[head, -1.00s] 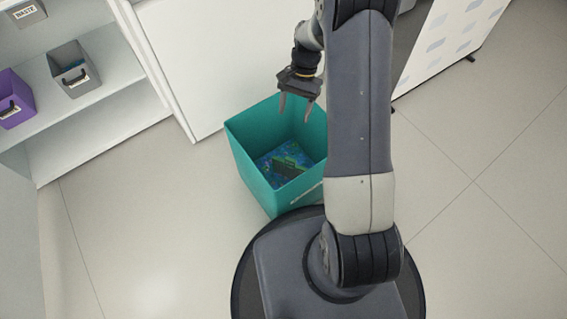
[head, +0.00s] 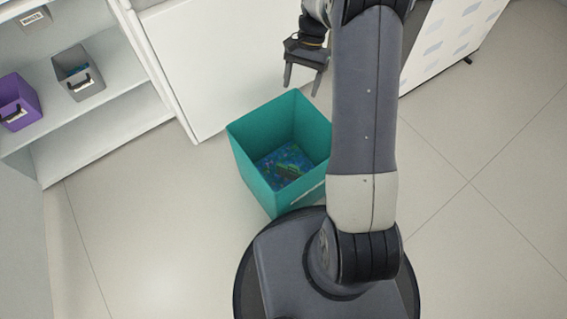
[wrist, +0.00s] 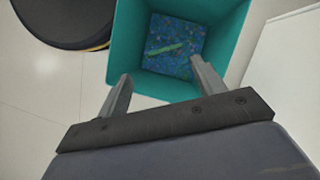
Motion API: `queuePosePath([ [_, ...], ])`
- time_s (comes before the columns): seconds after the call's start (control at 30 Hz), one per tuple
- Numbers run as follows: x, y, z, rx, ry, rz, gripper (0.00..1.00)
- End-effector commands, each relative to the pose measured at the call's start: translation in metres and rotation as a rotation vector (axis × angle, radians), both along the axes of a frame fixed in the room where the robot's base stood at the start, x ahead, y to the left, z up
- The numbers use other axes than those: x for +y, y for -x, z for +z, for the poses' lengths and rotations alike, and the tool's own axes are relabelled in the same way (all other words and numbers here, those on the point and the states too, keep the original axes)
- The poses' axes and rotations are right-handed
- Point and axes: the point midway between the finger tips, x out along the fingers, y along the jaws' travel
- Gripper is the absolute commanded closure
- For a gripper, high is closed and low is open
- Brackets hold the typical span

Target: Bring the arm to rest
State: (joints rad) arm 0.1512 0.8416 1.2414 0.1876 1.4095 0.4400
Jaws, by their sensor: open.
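My gripper (head: 302,80) is open and empty in the head view, with its fingers pointing down. It hangs above and just beyond the far edge of a teal bin (head: 254,163). In the wrist view my gripper (wrist: 158,85) shows its two fingers spread apart, with the teal bin (wrist: 127,45) beyond them. Inside the bin a green object (head: 291,171) lies on a blue patterned bottom. The green object also shows in the wrist view (wrist: 166,48). My arm's upper link hides part of the bin's right side.
A white shelf unit (head: 105,122) at the left holds a purple bin (head: 17,100) and a grey bin (head: 78,72). A white panel (head: 215,60) stands behind the teal bin. A patterned white panel (head: 450,40) stands at the upper right. The floor is clear at left and right.

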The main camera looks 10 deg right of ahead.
Motion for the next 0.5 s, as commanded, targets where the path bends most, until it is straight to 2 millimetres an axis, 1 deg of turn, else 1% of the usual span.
queuePosePath([
  [0.1, -0.001, -0.001, 0.005, 0.0, 0.0, 0.0, 0.35],
  [0.3, -0.001, -0.001, 0.004, 0.0, 0.0, 0.0, 0.35],
  [0.4, 0.0, 0.0, 0.0, 0.001, -0.001, 0.0, 0.35],
  [0.5, 0.002, 0.003, -0.01, 0.003, -0.001, 0.0, 0.35],
])
